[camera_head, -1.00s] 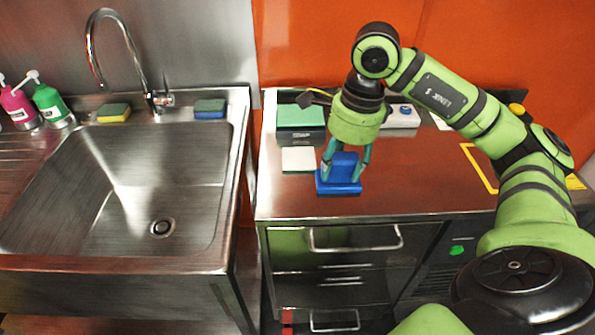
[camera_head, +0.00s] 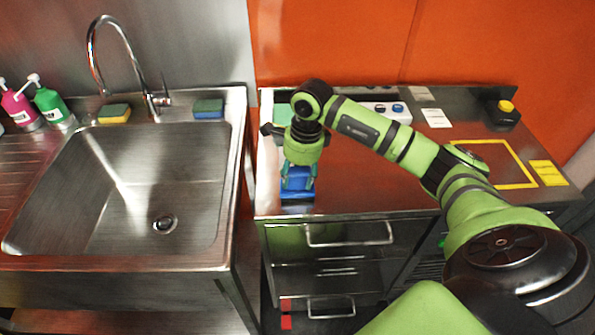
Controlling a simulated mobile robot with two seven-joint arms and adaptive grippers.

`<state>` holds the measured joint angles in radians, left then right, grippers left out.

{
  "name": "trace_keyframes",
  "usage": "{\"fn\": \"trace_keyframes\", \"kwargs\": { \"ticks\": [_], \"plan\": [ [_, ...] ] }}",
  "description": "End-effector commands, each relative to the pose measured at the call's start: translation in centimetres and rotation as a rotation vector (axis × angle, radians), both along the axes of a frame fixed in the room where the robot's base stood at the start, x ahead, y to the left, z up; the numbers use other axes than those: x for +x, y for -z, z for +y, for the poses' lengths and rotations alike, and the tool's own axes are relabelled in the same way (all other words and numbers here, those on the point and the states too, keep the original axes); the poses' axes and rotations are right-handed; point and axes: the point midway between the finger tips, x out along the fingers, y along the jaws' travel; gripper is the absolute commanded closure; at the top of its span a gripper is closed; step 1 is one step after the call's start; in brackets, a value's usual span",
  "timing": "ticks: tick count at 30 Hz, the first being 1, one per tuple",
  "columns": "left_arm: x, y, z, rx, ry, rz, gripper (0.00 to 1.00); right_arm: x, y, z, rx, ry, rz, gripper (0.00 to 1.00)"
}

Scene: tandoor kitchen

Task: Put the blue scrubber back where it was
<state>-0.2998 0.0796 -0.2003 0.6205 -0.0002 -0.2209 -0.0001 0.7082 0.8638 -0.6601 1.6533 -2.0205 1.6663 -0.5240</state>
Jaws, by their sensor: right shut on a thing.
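The blue scrubber (camera_head: 297,190) has a flat base and an upright block-shaped grip. It is at the left front part of the steel counter (camera_head: 365,180), close to the counter's front edge. My right gripper (camera_head: 299,178) points down and is shut on the scrubber's grip, with a finger on each side. I cannot tell whether the base touches the counter or hangs just above it. The gripper hides most of the area behind the scrubber. My left gripper is not in view.
A sink (camera_head: 130,190) lies left of the counter. A yellow-green sponge (camera_head: 114,113) and a blue-green sponge (camera_head: 208,108) sit on its back rim. A yellow-outlined square (camera_head: 512,184) and a black box with a yellow button (camera_head: 504,112) are at right. The counter's middle is clear.

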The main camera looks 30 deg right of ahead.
Motion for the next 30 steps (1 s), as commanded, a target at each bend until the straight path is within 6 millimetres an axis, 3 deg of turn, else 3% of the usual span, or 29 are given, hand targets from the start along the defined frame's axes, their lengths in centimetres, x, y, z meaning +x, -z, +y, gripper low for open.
{"fn": "trace_keyframes", "kwargs": {
  "ticks": [8,9,11,25,30],
  "plan": [
    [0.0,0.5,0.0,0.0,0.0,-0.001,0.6,0.0,0.4,0.0,-0.001,0.0,-0.001,0.76],
    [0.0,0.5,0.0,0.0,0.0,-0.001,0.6,0.0,0.4,0.0,-0.001,0.0,-0.001,0.46],
    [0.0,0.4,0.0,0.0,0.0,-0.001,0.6,0.0,0.3,0.0,-0.001,0.0,-0.001,0.26],
    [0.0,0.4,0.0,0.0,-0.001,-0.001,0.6,0.1,-0.5,-0.1,-0.001,0.0,-0.003,0.26],
    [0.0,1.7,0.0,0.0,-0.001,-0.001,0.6,0.0,-3.5,-0.5,-0.002,0.001,-0.008,0.26]
  ]
}}
